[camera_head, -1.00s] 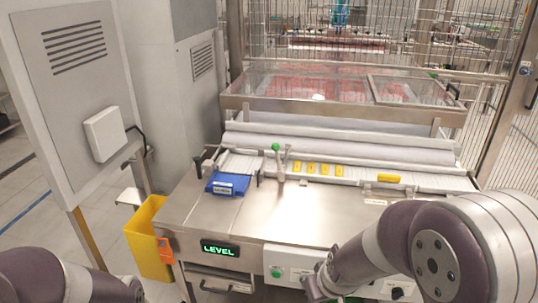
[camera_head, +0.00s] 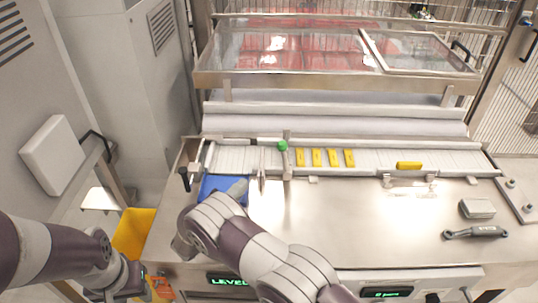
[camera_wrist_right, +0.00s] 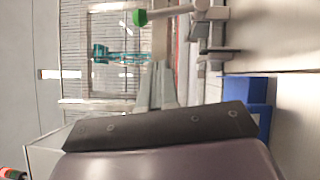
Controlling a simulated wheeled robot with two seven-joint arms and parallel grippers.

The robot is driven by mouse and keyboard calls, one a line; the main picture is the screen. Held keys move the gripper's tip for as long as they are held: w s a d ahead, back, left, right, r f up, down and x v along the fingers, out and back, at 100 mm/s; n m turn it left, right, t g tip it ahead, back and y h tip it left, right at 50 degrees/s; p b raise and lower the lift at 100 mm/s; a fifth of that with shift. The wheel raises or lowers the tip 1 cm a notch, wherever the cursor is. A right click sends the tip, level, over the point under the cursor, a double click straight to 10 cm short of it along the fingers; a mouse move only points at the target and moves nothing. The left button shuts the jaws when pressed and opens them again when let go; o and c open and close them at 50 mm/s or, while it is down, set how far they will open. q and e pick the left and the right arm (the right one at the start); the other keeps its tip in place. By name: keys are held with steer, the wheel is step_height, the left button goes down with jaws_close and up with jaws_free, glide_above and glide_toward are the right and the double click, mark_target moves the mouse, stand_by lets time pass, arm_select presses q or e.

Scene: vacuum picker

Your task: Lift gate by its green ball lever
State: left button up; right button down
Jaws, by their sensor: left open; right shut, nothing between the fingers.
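The green ball (camera_head: 283,146) tops a short metal lever (camera_head: 286,168) at the front edge of the white slatted conveyor. In the right wrist view the green ball (camera_wrist_right: 139,17) is near the top, on a grey rod running right. My right gripper (camera_head: 238,188) is shut and empty, above the blue tray (camera_head: 211,184), left of and in front of the lever, apart from the ball. Its grey fingers (camera_wrist_right: 162,85) point up the wrist view toward the ball. My left gripper (camera_head: 128,283) is open, low at the lower left, partly cut off and hard to make out.
Several yellow blocks (camera_head: 325,158) lie on the conveyor right of the lever. A thin upright plate (camera_head: 262,170) stands left of it. A yellow bin (camera_head: 134,231) stands left of the table. A grey block (camera_head: 477,209) and a dark tool (camera_head: 475,232) lie at right. The middle steel surface is clear.

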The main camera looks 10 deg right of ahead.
mark_target(284, 146)
steer(key=s+d+p+x, duration=0.1)
steer(key=p+x, duration=0.4)
steer(key=x, duration=0.8)
steer(key=shift+s+d, duration=0.2)
steer(key=shift+s, duration=0.1)
steer(key=shift+f, duration=0.1)
